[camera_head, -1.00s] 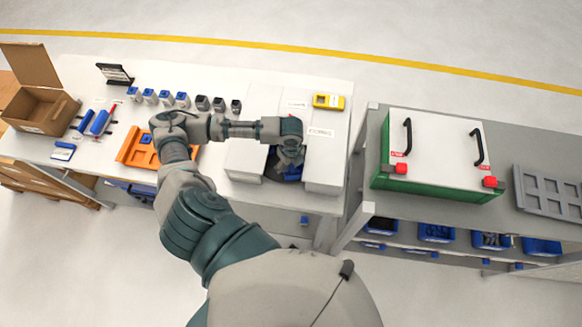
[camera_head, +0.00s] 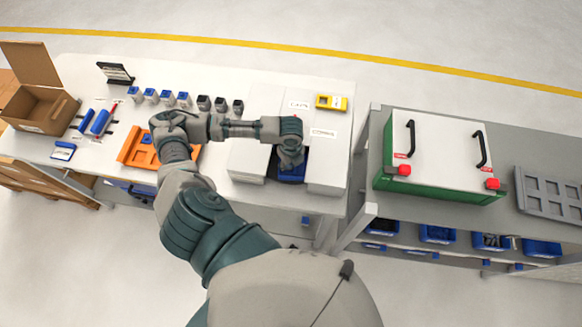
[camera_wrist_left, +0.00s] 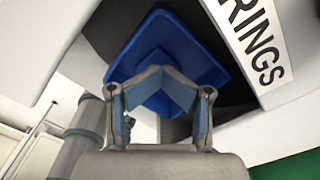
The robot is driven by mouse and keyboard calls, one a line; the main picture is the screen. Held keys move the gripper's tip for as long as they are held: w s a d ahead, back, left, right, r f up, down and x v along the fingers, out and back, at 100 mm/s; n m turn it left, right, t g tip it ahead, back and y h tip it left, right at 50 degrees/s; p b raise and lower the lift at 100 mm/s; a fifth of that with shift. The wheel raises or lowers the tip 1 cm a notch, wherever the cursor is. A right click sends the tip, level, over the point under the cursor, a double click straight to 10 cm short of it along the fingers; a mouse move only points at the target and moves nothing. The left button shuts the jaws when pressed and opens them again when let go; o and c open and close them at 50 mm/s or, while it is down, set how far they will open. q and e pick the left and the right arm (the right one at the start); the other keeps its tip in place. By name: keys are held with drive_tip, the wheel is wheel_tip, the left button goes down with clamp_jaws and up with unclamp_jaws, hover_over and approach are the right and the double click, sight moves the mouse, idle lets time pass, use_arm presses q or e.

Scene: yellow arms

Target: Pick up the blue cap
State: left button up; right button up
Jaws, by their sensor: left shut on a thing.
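My left gripper (camera_head: 290,160) points down in front of the white dispenser blocks, at the dark recess between them. My right gripper is out of view.
White blocks (camera_head: 328,165) with labels stand close on both sides of the gripper. An orange tray (camera_head: 132,150) lies to the left, and several small grey and blue-topped pieces stand in a row behind. A green and white case (camera_head: 436,150) stands on the right bench.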

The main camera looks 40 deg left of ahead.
use_arm(q)
drive_tip(key=shift+s+a+f, duration=0.2)
drive_tip(key=shift+a, duration=0.25)
drive_tip(key=shift+c, duration=0.5)
drive_tip(key=shift+w+a+r, duration=0.1)
drive_tip(key=shift+a+r, duration=0.15)
drive_tip(key=shift+r, duration=0.75)
clamp_jaws()
wheel_tip(320, 180, up, 8)
drive_tip(key=shift+d+p, duration=0.3)
drive_tip(key=shift+d, duration=0.1)
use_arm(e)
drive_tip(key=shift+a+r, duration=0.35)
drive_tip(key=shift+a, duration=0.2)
use_arm(q)
drive_tip(key=shift+c, duration=1.2)
unclamp_jaws()
drive_tip(key=shift+w+a, duration=0.1)
drive_tip(key=shift+w, duration=0.05)
drive_tip(key=o, duration=0.8)
drive_tip(key=shift+a, duration=0.15)
drive_tip(key=o, duration=0.7)
drive_tip(key=shift+d, duration=0.2)
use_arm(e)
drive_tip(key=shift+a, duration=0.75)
